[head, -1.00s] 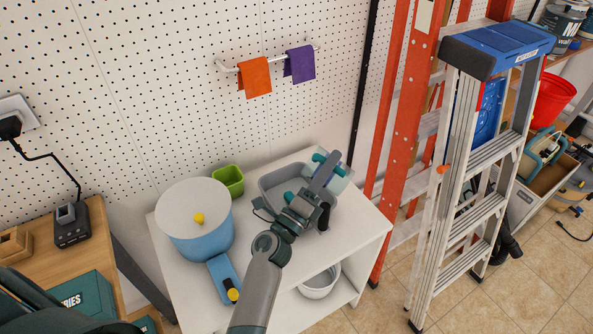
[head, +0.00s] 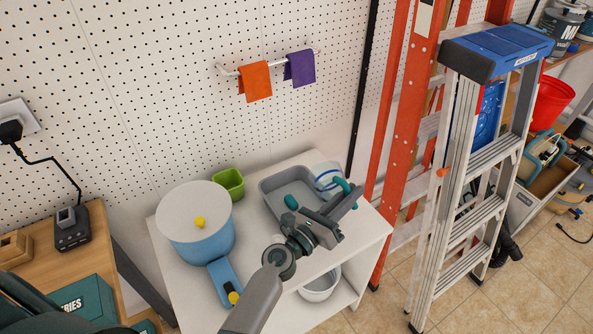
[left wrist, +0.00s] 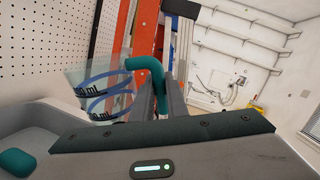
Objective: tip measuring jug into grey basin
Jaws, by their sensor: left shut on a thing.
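The measuring jug (head: 326,172) is clear with blue markings and a teal handle. It is at the right end of the grey basin (head: 270,198) on the white shelf unit; I cannot tell whether it touches the basin or the shelf top. My left gripper (head: 347,197) is shut on the jug's handle. In the left wrist view the jug (left wrist: 98,88) is left of the fingers, and its teal handle (left wrist: 148,68) runs down between them. The grey basin (left wrist: 35,120) shows at lower left there. My right gripper is not in view.
A teal object (head: 291,202) lies in the basin. A blue pot (head: 205,238) with a pale lid and a green container (head: 229,180) stand left of it. A white bowl (head: 322,287) is on the lower shelf. Ladders (head: 405,150) stand close on the right.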

